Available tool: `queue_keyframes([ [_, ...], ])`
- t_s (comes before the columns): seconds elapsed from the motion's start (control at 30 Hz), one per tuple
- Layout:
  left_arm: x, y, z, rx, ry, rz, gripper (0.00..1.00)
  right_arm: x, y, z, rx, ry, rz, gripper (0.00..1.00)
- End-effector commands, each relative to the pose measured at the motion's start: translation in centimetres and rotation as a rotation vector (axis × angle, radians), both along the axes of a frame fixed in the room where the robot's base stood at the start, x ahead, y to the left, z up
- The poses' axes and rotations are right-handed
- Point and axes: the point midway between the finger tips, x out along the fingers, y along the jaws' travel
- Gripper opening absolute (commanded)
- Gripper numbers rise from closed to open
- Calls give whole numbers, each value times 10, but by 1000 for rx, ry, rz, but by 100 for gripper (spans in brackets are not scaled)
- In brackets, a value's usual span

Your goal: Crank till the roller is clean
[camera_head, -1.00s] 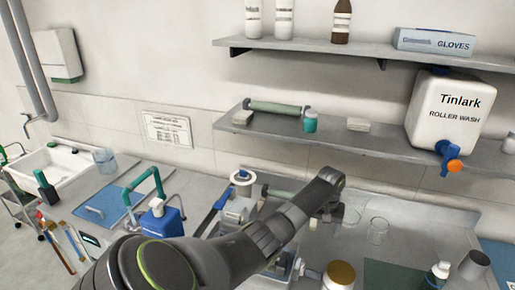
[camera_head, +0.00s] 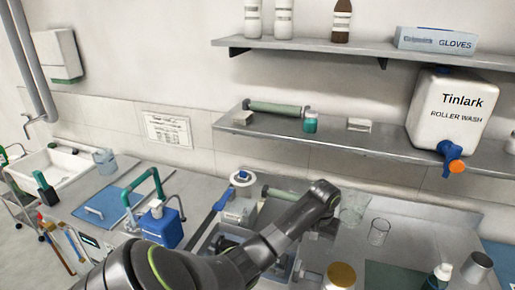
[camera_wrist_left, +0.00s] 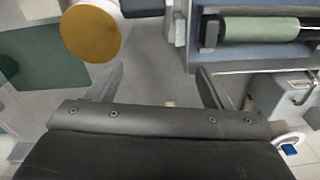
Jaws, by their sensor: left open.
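The ink unit stands on the counter, with a pale green roller (camera_head: 282,194) partly hidden behind my left arm in the head view. The roller also shows in the left wrist view (camera_wrist_left: 260,29), lying across a blue-grey frame at top right. A blue lever (camera_head: 222,199) sits at the unit's left side. My left gripper (camera_head: 328,228) is at the unit's right; in the left wrist view its fingers (camera_wrist_left: 160,73) are apart with nothing between them. A pale upright bar (camera_wrist_left: 179,27) stands ahead, beside the roller frame; I cannot tell if it is the crank. My right gripper is not in view.
A gold-lidded jar (camera_head: 341,274) stands close to my left gripper. A shelf (camera_head: 340,137) above holds the Tinlark roller wash container (camera_head: 446,108).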

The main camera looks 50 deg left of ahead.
Motion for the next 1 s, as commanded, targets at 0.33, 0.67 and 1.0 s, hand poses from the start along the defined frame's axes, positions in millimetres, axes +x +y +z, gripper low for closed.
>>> queue_keyframes([
  [0.33, -51, -13, -50, 21, -30, -94, 74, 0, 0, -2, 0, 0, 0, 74],
  [0.67, -106, -26, -85, 38, -67, -173, 74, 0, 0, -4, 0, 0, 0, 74],
  [1.0, -151, -32, -134, 50, -96, -220, 74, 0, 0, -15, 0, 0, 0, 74],
])
